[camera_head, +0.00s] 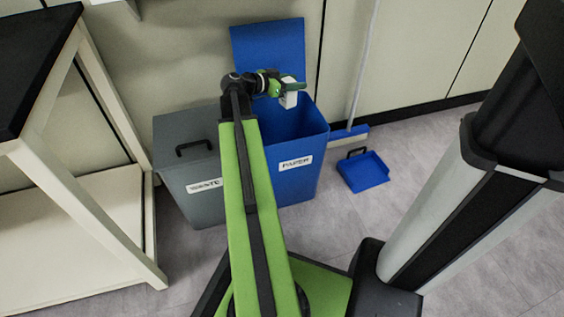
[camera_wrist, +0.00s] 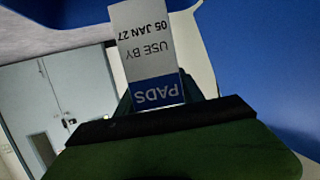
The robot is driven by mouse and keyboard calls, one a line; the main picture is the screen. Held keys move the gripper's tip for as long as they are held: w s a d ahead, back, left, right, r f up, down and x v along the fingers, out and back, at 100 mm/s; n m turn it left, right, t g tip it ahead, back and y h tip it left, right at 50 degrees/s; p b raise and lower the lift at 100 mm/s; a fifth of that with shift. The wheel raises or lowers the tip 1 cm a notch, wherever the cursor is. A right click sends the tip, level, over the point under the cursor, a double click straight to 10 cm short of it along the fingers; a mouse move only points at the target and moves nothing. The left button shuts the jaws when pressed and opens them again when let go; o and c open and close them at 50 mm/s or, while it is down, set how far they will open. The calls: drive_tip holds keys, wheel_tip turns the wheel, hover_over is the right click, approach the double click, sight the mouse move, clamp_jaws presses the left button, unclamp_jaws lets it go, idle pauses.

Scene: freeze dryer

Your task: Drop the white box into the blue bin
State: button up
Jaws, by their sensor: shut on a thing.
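The white box (camera_head: 290,97) is held in my gripper (camera_head: 292,86) above the open mouth of the blue bin (camera_head: 297,180), which is labelled PAPER. In the wrist view the box (camera_wrist: 146,45) shows white with a blue end, printed PADS and USE BY 05 JAN 27. My gripper (camera_wrist: 165,105) is shut on it, and the box sticks out past the jaws. The blue bin's lid (camera_head: 267,50) stands raised at the back, against the wall side. Blue surfaces also fill much of the wrist view. The bin's inside is partly hidden by my arm.
A grey bin (camera_head: 196,205) labelled WASTE, with its lid closed, stands directly left of the blue bin. A blue dustpan (camera_head: 363,171) and a broom (camera_head: 350,132) are to the right. A white-framed bench (camera_head: 85,195) stands at the left.

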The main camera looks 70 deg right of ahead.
wheel_tip(320, 180, down, 3)
drive_tip(key=shift+s+d+f+b, duration=0.1)
drive_tip(key=shift+s+b, duration=0.05)
drive_tip(key=shift+b, duration=0.9)
drive_tip(key=o, duration=1.4)
drive_tip(key=p+v, duration=0.5)
drive_tip(key=v, duration=1.2)
